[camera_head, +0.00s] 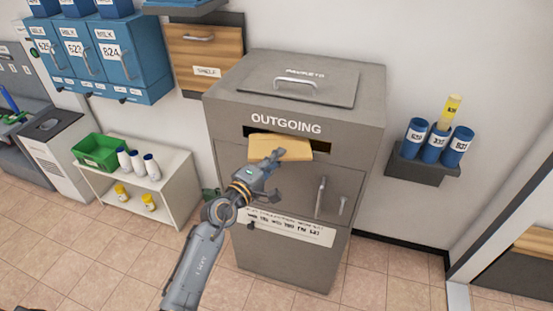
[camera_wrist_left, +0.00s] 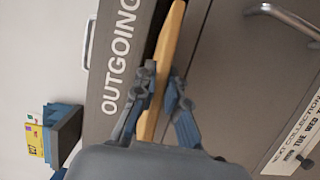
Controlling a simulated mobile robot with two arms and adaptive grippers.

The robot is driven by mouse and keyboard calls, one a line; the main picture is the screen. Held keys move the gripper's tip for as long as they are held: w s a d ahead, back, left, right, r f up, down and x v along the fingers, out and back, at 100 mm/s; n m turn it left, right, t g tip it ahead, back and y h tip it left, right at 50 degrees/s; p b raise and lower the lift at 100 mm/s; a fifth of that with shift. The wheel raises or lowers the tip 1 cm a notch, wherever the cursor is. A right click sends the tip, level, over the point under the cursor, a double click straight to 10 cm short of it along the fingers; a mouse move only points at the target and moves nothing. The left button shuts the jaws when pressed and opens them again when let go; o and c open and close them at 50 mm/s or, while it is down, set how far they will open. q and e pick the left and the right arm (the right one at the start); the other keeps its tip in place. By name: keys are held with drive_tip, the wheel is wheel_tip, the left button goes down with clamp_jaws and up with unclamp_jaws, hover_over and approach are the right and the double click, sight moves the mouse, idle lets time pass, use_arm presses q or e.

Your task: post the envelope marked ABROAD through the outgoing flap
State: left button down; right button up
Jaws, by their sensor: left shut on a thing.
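A tan envelope (camera_head: 279,146) is at the slot of the grey outgoing box (camera_head: 225,163), with its far edge at or inside the dark opening. My left gripper (camera_head: 272,164) is shut on the envelope's near part, just in front of the slot. In the left wrist view the fingers (camera_wrist_left: 160,95) pinch the envelope (camera_wrist_left: 168,45) from both sides, and the dark slot runs beside it. The word OUTGOING is above the slot. No ABROAD mark can be read on the envelope. My right gripper is not in view.
A lid with a handle (camera_head: 296,82) is on the box top, and a door handle (camera_head: 320,195) is below the slot. Blue tubes (camera_head: 436,143) stand on a wall shelf at right. A low white shelf (camera_head: 178,180) with a green crate (camera_head: 97,151) is at left.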

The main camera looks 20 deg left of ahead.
sight(283, 144)
use_arm(q)
drive_tip(key=shift+w+d+b, duration=0.1)
drive_tip(key=shift+w+b, duration=0.9)
drive_tip(key=shift+w, duration=2)
drive_tip(key=c, duration=1.3)
unclamp_jaws()
drive_tip(key=shift+s+f, duration=0.1)
drive_tip(key=shift+s, duration=0.1)
drive_tip(key=shift+s+p, duration=1.05)
drive_tip(key=shift+s, duration=0.6)
drive_tip(key=shift+s+p, duration=1)
drive_tip(key=shift+s, duration=1.7)
